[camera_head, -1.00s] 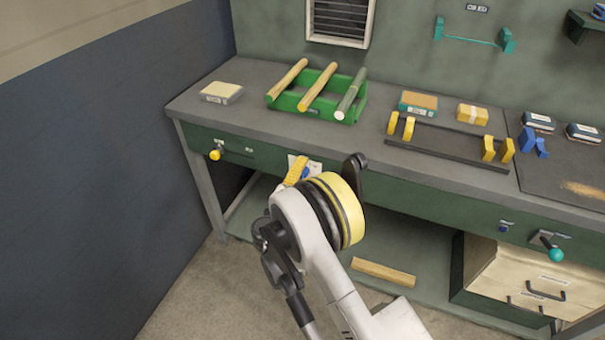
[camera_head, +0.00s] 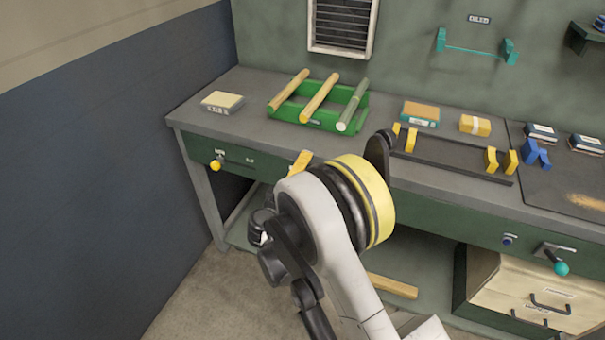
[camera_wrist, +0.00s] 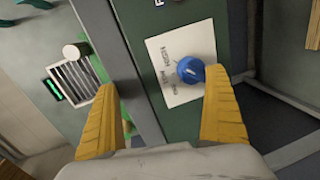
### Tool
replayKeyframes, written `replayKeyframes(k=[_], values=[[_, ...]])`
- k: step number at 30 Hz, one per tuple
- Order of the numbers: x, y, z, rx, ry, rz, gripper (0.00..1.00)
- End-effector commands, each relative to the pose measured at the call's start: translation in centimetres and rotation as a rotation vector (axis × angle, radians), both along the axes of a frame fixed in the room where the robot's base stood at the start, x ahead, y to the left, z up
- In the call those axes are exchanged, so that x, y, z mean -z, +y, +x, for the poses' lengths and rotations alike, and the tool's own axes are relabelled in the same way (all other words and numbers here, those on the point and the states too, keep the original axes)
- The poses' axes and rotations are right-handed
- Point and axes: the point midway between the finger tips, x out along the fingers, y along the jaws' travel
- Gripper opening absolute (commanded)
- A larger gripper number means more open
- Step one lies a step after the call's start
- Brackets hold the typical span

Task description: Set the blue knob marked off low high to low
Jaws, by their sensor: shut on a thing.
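The blue knob (camera_wrist: 190,69) sits on a white plate (camera_wrist: 172,58) on the green bench front. The plate's small print is too blurred to read surely, and I cannot tell the knob's setting. My gripper (camera_wrist: 165,100) has two yellow ribbed fingers that stand apart in the wrist view. The knob lies at the right fingertip, which overlaps its edge; the grip itself does not show clearly. In the head view a yellow finger (camera_head: 300,162) shows at the bench front, and my arm hides the knob and plate.
A yellow-ended lever (camera_head: 216,164) sits on the bench front to the left. A small blue knob or button (camera_head: 508,240) and a teal-ended lever (camera_head: 560,267) are at the right. A green rack (camera_head: 300,112) with rods stands on the bench (camera_head: 240,120) above.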

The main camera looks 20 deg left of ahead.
Motion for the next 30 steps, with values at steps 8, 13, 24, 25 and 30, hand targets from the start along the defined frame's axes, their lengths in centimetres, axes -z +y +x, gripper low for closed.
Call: replayKeyframes(k=[8,13,24,25,30], values=[[-0.7,0.4,-2.3,-0.005,-0.014,-0.012,0.53],[-0.5,0.4,-3.7,-0.006,-0.012,-0.012,0.53],[-0.4,0.6,-6.5,-0.003,-0.010,-0.014,0.53],[-0.4,0.6,-6.8,-0.003,-0.010,-0.014,0.53],[-0.3,0.7,-8.1,-0.004,-0.010,-0.013,0.53]])
